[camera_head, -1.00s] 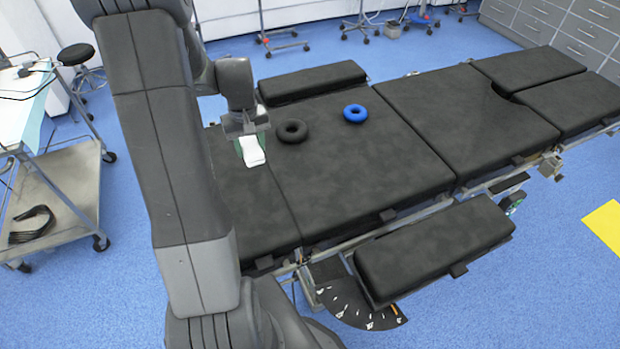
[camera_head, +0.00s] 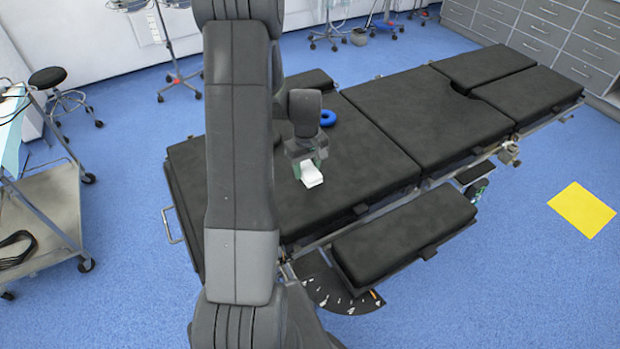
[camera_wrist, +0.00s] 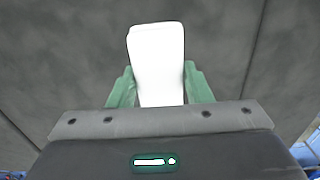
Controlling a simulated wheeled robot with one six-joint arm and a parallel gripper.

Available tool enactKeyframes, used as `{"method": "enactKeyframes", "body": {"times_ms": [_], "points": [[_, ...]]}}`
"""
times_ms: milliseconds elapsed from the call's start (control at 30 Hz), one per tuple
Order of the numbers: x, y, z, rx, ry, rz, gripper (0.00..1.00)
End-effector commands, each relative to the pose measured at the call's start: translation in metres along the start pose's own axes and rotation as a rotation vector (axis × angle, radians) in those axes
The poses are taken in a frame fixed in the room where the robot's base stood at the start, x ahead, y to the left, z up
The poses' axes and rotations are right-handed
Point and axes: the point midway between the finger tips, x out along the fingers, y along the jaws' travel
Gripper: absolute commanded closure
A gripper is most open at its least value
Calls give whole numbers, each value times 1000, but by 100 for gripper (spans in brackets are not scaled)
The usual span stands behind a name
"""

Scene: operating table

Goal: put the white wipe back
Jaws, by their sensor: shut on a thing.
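The white wipe (camera_head: 312,177) is a small white block-like piece held in my gripper (camera_head: 309,160) over the black operating table (camera_head: 370,170). In the wrist view the white wipe (camera_wrist: 157,65) stands out between the green fingers of my gripper (camera_wrist: 160,88), which are shut on it. The table's dark padded surface fills the background there. I cannot tell how high the wipe is above the table.
A blue ring (camera_head: 328,118) lies on the table just behind my gripper. A steel trolley (camera_head: 50,215) stands at the left and a stool (camera_head: 55,85) behind it. A yellow mat (camera_head: 582,210) lies on the floor at right. The table's middle cushion is clear.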

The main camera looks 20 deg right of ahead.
Motion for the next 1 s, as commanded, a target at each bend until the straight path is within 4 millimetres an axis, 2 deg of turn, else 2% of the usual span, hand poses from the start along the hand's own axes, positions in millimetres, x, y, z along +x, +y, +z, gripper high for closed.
{"method": "enactKeyframes", "body": {"times_ms": [400, 833, 867, 933, 967, 1000], "points": [[44, 0, 0, 1, -1, 0, 77], [51, 0, 0, 1, 1, 1, 77], [50, 0, 0, 1, 1, 1, 51], [49, 0, 0, 1, 1, 1, 38], [49, 0, 0, 1, 1, 1, 34], [49, 0, 0, 1, 1, 1, 34]]}}
